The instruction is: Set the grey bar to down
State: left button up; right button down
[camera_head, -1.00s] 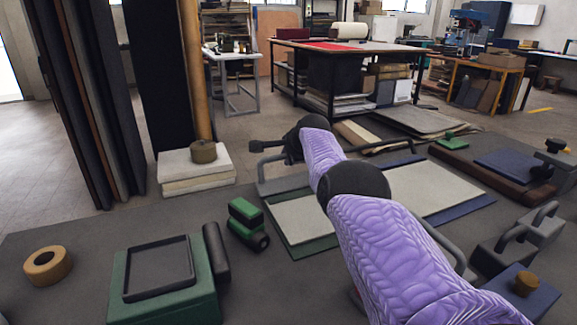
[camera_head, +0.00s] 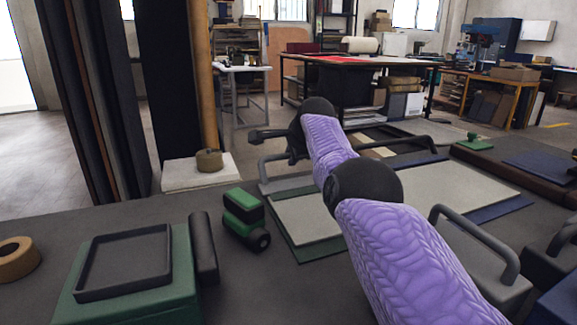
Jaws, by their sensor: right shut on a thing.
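The gripper and arm hide the middle of the bar and the exact contact. My left gripper is not in view.
A green block with a black tray (camera_head: 125,262), a small green-and-black device (camera_head: 245,219) and a tape roll (camera_head: 15,259) lie on the left. A grey block with a hoop handle (camera_head: 480,243) stands at right. Tall dark rolls stand at back left.

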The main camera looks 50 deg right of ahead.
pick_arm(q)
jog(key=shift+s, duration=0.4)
pick_arm(e)
jog(key=shift+d+r, duration=0.2)
jog(key=shift+d, duration=0.05)
jog(key=c, duration=0.9)
grip_release()
jog(key=shift+c, duration=0.2)
jog(key=o, duration=0.3)
jog(key=shift+s+d+f, duration=0.1)
jog(key=shift+s+d, duration=0.05)
jog(key=shift+d, duration=0.05)
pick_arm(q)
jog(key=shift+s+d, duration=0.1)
pick_arm(e)
jog(key=shift+o, duration=0.2)
jog(key=shift+a, duration=0.1)
